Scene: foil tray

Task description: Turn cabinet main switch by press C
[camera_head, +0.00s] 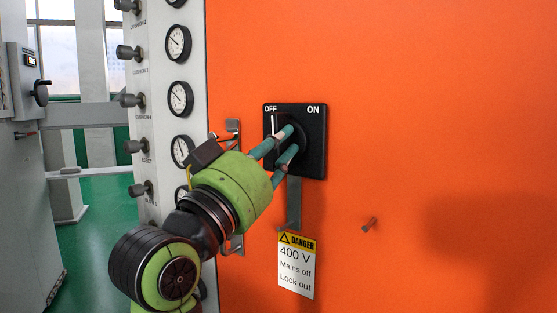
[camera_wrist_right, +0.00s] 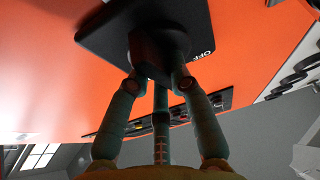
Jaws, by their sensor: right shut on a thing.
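The main switch (camera_head: 313,150) is a black square plate with a rotary knob, on an orange cabinet (camera_head: 430,90). OFF is printed at its top left and ON at its top right. A white mark on the knob points up at OFF. My right gripper (camera_head: 289,142), green with teal fingers, is at the switch and partly covers the knob. In the right wrist view its fingers (camera_wrist_right: 165,85) are closed around the black knob (camera_wrist_right: 157,50), with OFF readable beside it. My left gripper is not in view.
A danger sign (camera_head: 296,266) reading 400 V hangs below the switch. A gauge panel (camera_head: 160,60) stands at the left.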

